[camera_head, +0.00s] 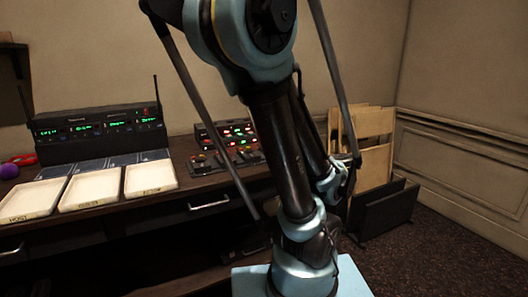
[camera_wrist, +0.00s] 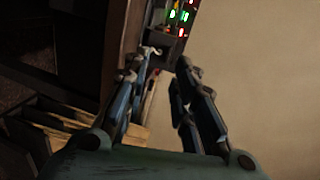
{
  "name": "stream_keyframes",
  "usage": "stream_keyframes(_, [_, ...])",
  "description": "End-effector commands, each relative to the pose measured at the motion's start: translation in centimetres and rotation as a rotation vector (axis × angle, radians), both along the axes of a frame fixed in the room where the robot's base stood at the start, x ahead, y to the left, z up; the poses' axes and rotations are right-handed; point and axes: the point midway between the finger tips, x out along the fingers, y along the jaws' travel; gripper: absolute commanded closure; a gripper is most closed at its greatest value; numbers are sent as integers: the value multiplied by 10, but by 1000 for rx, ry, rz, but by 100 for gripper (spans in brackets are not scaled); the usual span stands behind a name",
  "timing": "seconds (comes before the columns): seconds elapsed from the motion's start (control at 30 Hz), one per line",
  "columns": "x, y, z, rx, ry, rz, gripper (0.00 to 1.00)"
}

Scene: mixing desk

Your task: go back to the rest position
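My gripper (camera_wrist: 167,62) shows in the wrist view with its two dark fingers apart. Nothing is between the fingers. In the head view my arm stands folded in front of the desk's right end, and its links hide most of the gripper. The wrist view shows part of a panel with red and green lights beyond the fingertips, a plain wall to the right and dark furniture to the left.
Wooden boards (camera_head: 372,153) stand in a dark rack (camera_head: 388,210) at right. Carpet (camera_head: 440,245) is clear at front right.

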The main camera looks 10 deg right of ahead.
Motion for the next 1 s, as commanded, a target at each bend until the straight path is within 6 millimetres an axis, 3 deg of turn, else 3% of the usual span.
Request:
stream_keyframes(0.3, [-25,62,-51,-251,220,261,75])
stream_keyframes(0.5, [-54,84,-79,-442,348,425,75])
stream_keyframes(0.77, [-98,92,-104,-714,487,624,75])
stream_keyframes(1.0, [-135,77,-113,-986,587,782,75])
